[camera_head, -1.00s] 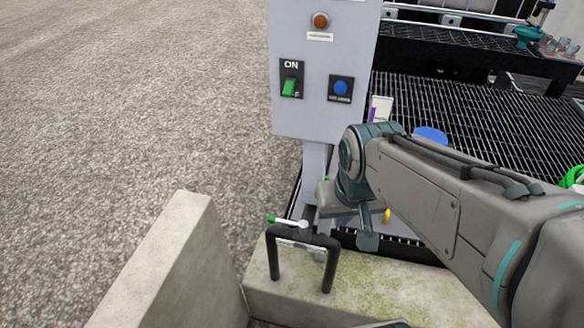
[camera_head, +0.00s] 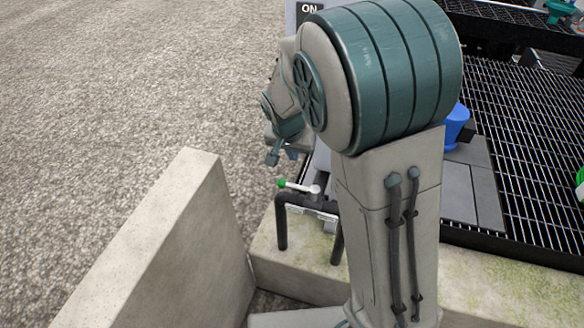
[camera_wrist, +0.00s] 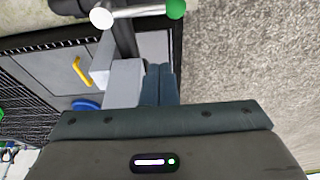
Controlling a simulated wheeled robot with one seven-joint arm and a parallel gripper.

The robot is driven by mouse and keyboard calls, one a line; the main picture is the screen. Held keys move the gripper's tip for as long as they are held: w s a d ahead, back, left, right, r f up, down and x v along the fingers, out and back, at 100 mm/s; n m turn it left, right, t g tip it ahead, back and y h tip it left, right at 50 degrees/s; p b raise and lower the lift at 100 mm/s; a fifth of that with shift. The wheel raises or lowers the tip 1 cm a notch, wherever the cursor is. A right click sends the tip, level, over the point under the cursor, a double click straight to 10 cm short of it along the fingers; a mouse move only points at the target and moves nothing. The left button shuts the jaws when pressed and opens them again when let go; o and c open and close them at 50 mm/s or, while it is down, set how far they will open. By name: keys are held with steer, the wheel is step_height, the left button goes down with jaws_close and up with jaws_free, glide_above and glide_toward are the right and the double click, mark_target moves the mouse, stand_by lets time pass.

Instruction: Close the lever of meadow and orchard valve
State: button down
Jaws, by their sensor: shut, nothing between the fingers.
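A valve lever with a green tip (camera_head: 282,183) and a white round hub (camera_head: 315,189) lies nearly level above a black bent pipe (camera_head: 282,222). In the wrist view the same lever's green tip (camera_wrist: 176,8) and white hub (camera_wrist: 101,17) are at the top edge. My gripper's fingers (camera_wrist: 158,84) are together, empty, and apart from the lever. In the head view my wrist is above the lever, and my arm hides much of the area to the right. A yellow handle (camera_wrist: 80,72) shows left of my fingers in the wrist view. No valve name is readable.
A concrete wall (camera_head: 150,250) stands at left front, and a mossy concrete ledge (camera_head: 480,285) runs below the pipe. A dark grating (camera_head: 530,130) and a blue object (camera_head: 456,122) are at right. The gravel (camera_head: 120,80) at left is open.

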mark_target(298, 188)
steer(key=x, duration=1)
steer(key=s, duration=0.1)
steer(key=s+a+r, duration=0.1)
steer(key=s, duration=0.2)
steer(key=shift+a+r, duration=0.2)
steer(key=shift+a, duration=0.05)
steer(key=shift+a, duration=0.1)
